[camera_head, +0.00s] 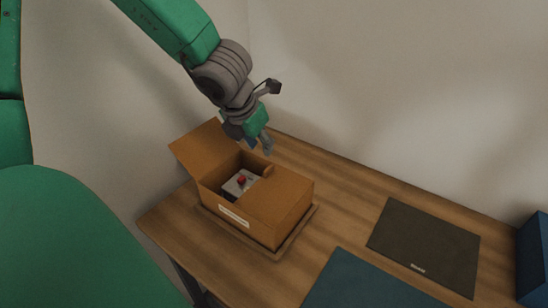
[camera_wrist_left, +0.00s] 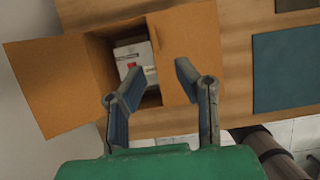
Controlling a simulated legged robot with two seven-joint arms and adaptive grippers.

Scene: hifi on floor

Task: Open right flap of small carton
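The small brown carton (camera_head: 250,225) sits on the wooden table. Its left flap (camera_head: 203,148) stands open and leans outward; in the left wrist view this flap (camera_wrist_left: 50,85) is on the left. Its right flap (camera_head: 275,193) lies flat over the right half of the opening; it also shows in the left wrist view (camera_wrist_left: 190,45). A pale box with a red button (camera_head: 240,182) is inside, partly hidden. My left gripper (camera_head: 262,147) is above the far side of the carton. In the left wrist view its fingers (camera_wrist_left: 158,72) are spread with nothing between them. My right gripper is not visible.
A shallow wooden tray (camera_head: 293,240) is under the carton. A dark grey mat (camera_head: 425,245) and a teal mat (camera_head: 365,285) lie to the right on the table (camera_head: 330,215). A blue box (camera_head: 535,262) is at the right edge. A pale wall (camera_head: 400,90) stands behind.

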